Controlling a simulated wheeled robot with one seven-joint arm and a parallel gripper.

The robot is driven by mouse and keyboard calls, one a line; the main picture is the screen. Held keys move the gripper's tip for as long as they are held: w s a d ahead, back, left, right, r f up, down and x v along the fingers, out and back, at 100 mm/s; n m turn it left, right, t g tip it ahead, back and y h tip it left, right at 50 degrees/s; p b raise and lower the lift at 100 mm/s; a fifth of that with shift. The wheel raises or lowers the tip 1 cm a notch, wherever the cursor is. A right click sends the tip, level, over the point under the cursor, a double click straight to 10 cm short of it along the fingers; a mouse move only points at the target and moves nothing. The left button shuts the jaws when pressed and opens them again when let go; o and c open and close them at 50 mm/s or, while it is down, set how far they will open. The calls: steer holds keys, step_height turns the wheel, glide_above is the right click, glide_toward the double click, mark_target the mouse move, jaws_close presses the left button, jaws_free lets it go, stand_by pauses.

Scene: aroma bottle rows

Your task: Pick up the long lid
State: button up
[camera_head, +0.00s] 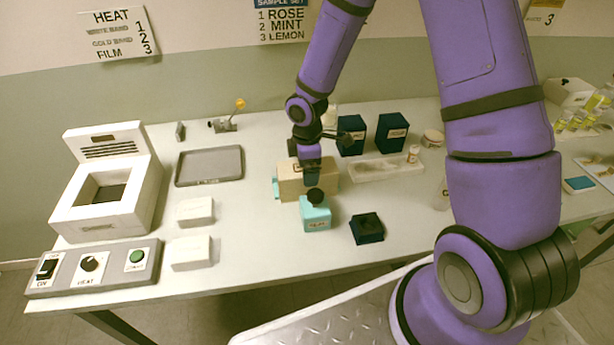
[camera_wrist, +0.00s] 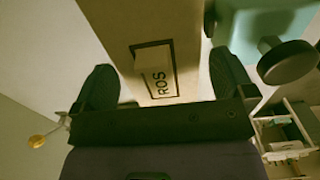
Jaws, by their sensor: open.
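The long lid appears to be the long beige block (camera_head: 290,183) in the middle of the table, partly hidden by my gripper in the head view. In the wrist view the beige block (camera_wrist: 120,30) fills the upper middle, with a framed label whose visible letters read "ROS". My gripper (camera_head: 311,177) is over the block, pointing down. In the wrist view my gripper (camera_wrist: 165,85) is open, with one dark finger on each side of the block. I cannot tell whether the fingers touch it.
A teal bottle with a black knob (camera_head: 316,216) stands just in front of the block. A dark blue box (camera_head: 367,229) is to its right. Two dark boxes (camera_head: 391,133) stand behind. A grey tray (camera_head: 210,166) and white blocks (camera_head: 192,252) are left.

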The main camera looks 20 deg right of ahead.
steer(key=shift+f, duration=0.9)
steer(key=c, duration=0.9)
steer(key=shift+r, duration=0.1)
